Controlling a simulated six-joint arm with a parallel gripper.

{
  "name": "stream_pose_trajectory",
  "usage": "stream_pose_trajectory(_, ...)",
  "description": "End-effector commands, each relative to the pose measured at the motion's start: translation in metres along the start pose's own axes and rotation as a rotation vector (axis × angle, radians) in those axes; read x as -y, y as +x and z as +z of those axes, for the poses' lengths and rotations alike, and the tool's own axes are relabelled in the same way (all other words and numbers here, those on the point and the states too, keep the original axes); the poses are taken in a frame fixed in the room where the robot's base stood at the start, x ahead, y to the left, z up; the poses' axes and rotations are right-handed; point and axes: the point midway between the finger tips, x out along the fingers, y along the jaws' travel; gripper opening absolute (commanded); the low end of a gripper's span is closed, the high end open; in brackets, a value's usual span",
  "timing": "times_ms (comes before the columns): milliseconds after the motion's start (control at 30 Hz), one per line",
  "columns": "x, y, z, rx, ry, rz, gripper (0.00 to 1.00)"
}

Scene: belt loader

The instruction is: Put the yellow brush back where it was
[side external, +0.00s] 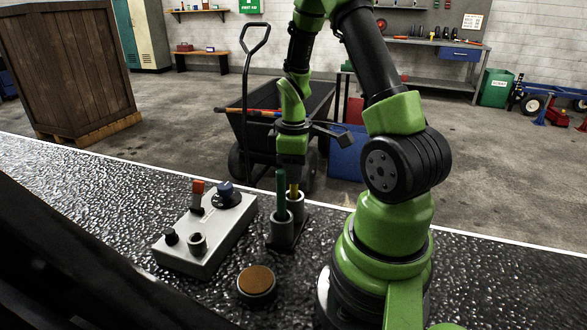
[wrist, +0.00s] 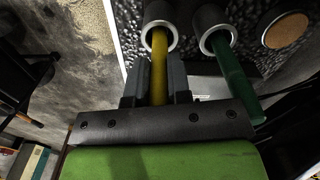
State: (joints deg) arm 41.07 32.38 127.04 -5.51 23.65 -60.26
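The yellow brush (wrist: 158,68) stands with its lower end inside the mouth of one cup (wrist: 158,36) of a dark two-cup holder. In the side view only a short piece of the yellow brush (side external: 294,190) shows above the rear cup (side external: 296,208). My gripper (wrist: 158,80) has one finger on each side of the yellow handle, with no clear gap, and appears shut on it. The green brush (wrist: 234,75) leans in the other cup (wrist: 215,38); in the side view the green brush (side external: 281,192) stands in the front cup (side external: 282,232).
A grey control box (side external: 205,235) with a red switch and a blue knob stands left of the holder. A round brown-topped disc (side external: 257,281) lies in front of it. A black cart (side external: 265,105) stands on the floor behind the belt edge.

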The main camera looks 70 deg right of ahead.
Motion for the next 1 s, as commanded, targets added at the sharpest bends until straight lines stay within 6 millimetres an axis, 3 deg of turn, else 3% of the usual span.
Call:
stream_pose_trajectory(33,0.0,0.0,0.0,0.0,0.0,0.0,0.27)
stream_pose_trajectory(100,0.0,0.0,0.0,0.0,0.0,0.0,0.43)
stream_pose_trajectory(467,0.0,-0.005,0.0,-0.002,0.001,0.002,0.44)
stream_pose_trajectory(567,-0.001,-0.017,-0.001,-0.004,0.001,0.005,0.44)
stream_pose_trajectory(1000,-0.001,-0.103,-0.001,-0.003,0.0,0.006,0.44)
